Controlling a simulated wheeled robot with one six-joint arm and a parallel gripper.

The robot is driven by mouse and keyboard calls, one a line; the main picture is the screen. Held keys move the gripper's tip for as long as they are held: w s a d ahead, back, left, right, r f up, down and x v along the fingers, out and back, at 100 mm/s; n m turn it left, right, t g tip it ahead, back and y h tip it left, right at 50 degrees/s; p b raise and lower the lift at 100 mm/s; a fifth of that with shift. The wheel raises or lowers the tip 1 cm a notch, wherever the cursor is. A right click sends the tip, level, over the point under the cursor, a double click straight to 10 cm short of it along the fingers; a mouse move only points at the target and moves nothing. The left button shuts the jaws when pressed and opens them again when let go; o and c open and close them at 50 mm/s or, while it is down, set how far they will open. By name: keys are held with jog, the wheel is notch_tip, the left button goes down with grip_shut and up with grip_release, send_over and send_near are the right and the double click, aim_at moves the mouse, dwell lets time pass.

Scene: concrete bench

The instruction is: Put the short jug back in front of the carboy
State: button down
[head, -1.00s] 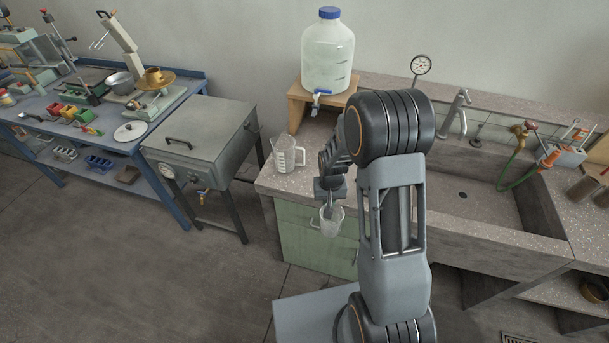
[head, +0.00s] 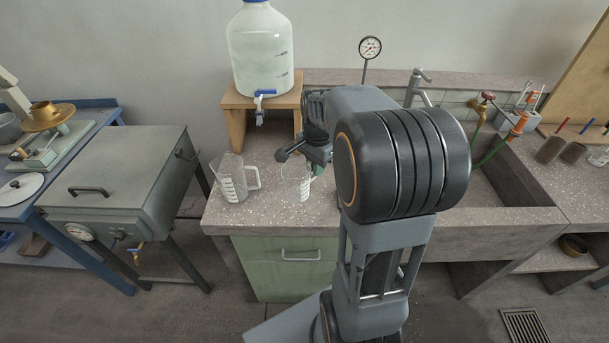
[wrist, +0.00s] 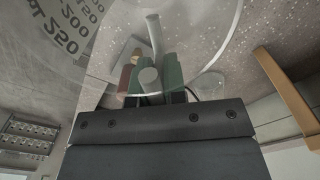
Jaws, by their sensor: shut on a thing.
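The short jug (head: 297,184) is clear, with printed marks that also show in the wrist view (wrist: 72,22). My gripper (head: 318,168) is shut on its handle; in the wrist view the green finger pads (wrist: 150,80) close around the handle. The jug is upright over the front part of the bench top; I cannot tell whether its base touches. The carboy (head: 260,55), clear with a blue cap and tap, stands behind and left of it on a wooden stand (head: 235,103). My gripper and arm hide part of the jug's right side.
A taller clear jug (head: 232,180) with a handle stands on the bench top (head: 262,215), left of the short jug. A grey lidded tank (head: 125,170) stands left of the bench. A sink (head: 500,180) lies to the right.

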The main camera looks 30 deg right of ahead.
jog(key=shift+w+d+f, duration=0.3)
jog(key=shift+w+f, duration=0.9)
jog(key=shift+w, duration=0.1)
jog(key=shift+w+d+f, duration=0.35)
jog(key=shift+w+f, duration=0.9)
jog(key=shift+w, duration=0.1)
jog(key=shift+w+d+f, duration=0.3)
jog(key=shift+w+f, duration=0.9)
jog(key=shift+w, duration=0.1)
jog(key=shift+f, duration=1.6)
jog(key=shift+f, duration=0.2)
jog(key=c, duration=1.2)
grip_release()
jog(key=shift+o, duration=0.2)
